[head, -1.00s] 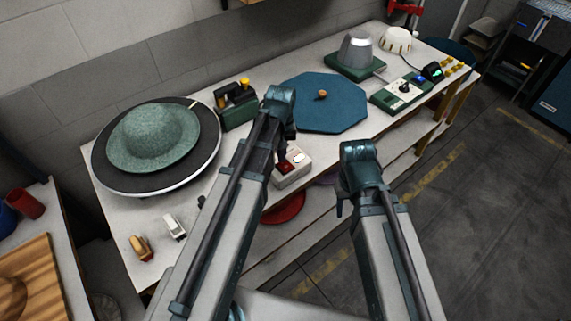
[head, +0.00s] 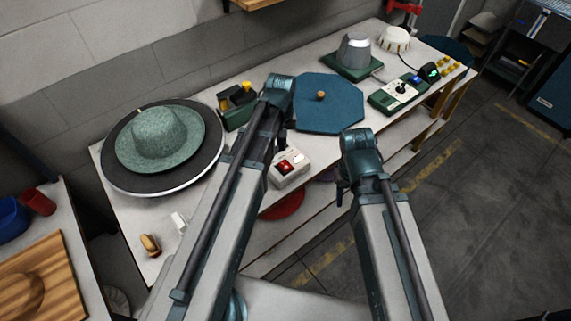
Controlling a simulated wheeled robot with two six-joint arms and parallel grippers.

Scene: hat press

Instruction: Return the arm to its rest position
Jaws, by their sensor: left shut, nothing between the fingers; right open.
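My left arm reaches up the middle of the view over the workbench. My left gripper (head: 281,140) hangs below the arm's teal end joint, mostly hidden, beside the white box with a red button (head: 291,167). It is shut and holds nothing. My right arm stands to the right, in front of the bench edge. My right gripper (head: 341,188) shows only as a small dark part below its teal joint. It is open and empty. A green felt hat (head: 160,138) lies on a dark round plate (head: 122,172) at the left of the bench.
A blue octagonal board (head: 335,110) lies mid-bench. A metal dome on a green base (head: 355,52) and a green control box (head: 400,92) stand at the back right. A wooden board (head: 40,280) lies on a side table. The floor at right is clear.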

